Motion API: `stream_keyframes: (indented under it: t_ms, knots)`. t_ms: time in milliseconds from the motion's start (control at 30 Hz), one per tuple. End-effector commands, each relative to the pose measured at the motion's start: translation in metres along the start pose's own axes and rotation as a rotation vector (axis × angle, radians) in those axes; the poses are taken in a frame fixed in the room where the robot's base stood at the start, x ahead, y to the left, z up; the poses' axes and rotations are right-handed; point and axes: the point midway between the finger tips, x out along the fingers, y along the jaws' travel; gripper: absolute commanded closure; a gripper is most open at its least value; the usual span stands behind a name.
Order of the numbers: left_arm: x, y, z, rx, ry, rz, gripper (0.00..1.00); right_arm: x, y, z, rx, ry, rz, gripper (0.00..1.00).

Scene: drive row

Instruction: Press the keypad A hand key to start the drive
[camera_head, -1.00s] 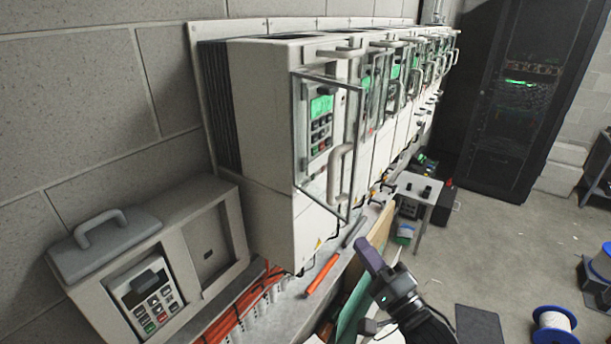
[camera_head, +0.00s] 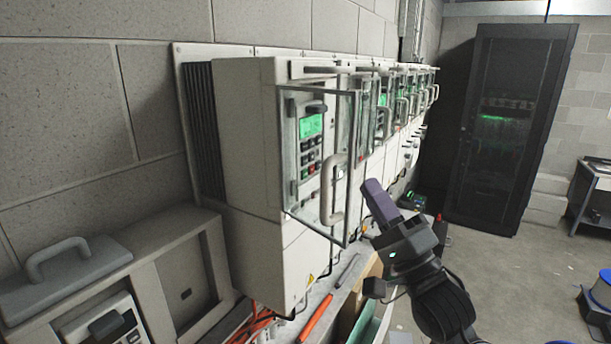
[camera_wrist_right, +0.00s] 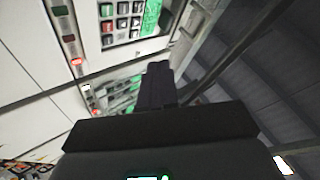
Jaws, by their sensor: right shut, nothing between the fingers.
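The nearest drive's keypad (camera_head: 311,145) has a lit green screen above rows of small keys, with red and green ones at the bottom. It sits behind a clear hinged door (camera_head: 318,200) that stands swung out from the cabinet. I cannot read any key label or a letter A. My right gripper (camera_head: 376,194) is shut and empty, pointing up and left, to the right of the door handle (camera_head: 333,190) and apart from the keypad. In the right wrist view, its closed fingers (camera_wrist_right: 157,85) show below a keypad (camera_wrist_right: 122,20) with a green screen. My left gripper is out of view.
More drives with green screens and handles (camera_head: 400,108) recede along the wall. A second keypad (camera_head: 108,328) sits in a grey case at lower left. An orange-handled tool (camera_head: 318,318) lies on the ledge. A dark rack (camera_head: 510,130) stands behind; the floor (camera_head: 520,270) is mostly clear.

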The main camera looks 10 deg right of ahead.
Motion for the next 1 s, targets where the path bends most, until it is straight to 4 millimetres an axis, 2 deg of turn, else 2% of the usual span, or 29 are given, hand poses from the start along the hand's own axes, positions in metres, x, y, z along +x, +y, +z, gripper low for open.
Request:
stream_keyframes:
  t_ms: [333,733,1000]
  knots:
    - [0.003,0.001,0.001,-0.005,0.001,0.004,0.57,0.009,0.008,0.007,0.003,0.0,0.001,1.0]
    - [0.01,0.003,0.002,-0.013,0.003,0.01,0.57,0.041,0.032,0.032,0.002,-0.001,0.0,1.0]
    - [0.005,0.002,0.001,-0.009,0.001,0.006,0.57,0.057,0.042,0.042,0.002,0.0,0.001,1.0]
